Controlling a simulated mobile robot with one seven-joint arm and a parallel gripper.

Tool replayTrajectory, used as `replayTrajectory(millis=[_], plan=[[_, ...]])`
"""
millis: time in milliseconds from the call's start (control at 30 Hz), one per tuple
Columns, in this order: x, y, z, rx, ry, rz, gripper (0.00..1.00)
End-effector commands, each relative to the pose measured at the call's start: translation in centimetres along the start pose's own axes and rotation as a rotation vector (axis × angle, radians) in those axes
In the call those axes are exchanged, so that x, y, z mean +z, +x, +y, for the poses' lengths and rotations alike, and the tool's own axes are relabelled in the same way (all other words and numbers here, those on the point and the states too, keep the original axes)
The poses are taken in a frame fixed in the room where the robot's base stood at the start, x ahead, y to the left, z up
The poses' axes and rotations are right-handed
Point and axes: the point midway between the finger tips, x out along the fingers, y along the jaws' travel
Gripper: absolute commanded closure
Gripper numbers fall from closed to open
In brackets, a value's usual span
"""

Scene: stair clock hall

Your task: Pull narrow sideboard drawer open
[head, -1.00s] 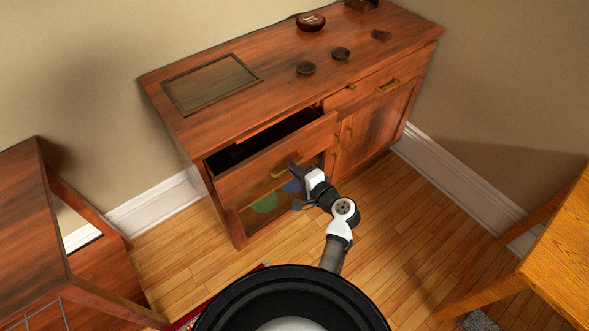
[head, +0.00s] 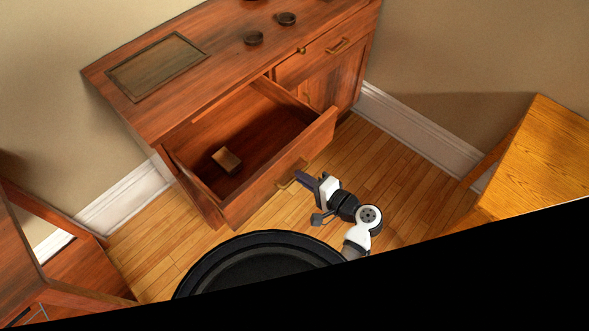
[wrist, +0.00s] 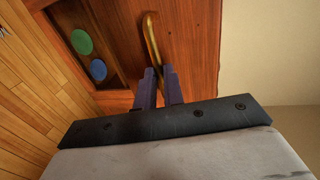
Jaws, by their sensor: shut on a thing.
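The reddish-brown wooden sideboard (head: 165,112) stands against the wall in the head view. Its left drawer (head: 265,195) is pulled well out, and its inside is in sight. A brass bar handle (head: 284,184) is on the drawer's front; it also shows in the wrist view (wrist: 150,35). My gripper (head: 302,179) is at the drawer front, shut on the handle. In the wrist view, the dark purple fingers (wrist: 159,72) close around one end of the handle.
A small wooden block (head: 227,160) lies in the drawer. The right drawer (head: 325,50) is shut. Dark round objects (head: 254,38) stand on the top. A yellowish wooden table (head: 540,160) is at the right and reddish furniture (head: 20,255) at the left. Wooden floor (head: 410,175) is clear between.

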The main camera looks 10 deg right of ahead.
Motion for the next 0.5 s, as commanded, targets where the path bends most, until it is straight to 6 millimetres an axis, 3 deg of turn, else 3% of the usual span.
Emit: replayTrajectory(millis=[467, 500], plan=[[0.00, -0.58, 0.11, -0.001, 0.000, -0.001, 1.00], [0.00, -0.57, 0.11, -0.001, 0.000, 0.000, 0.88]])
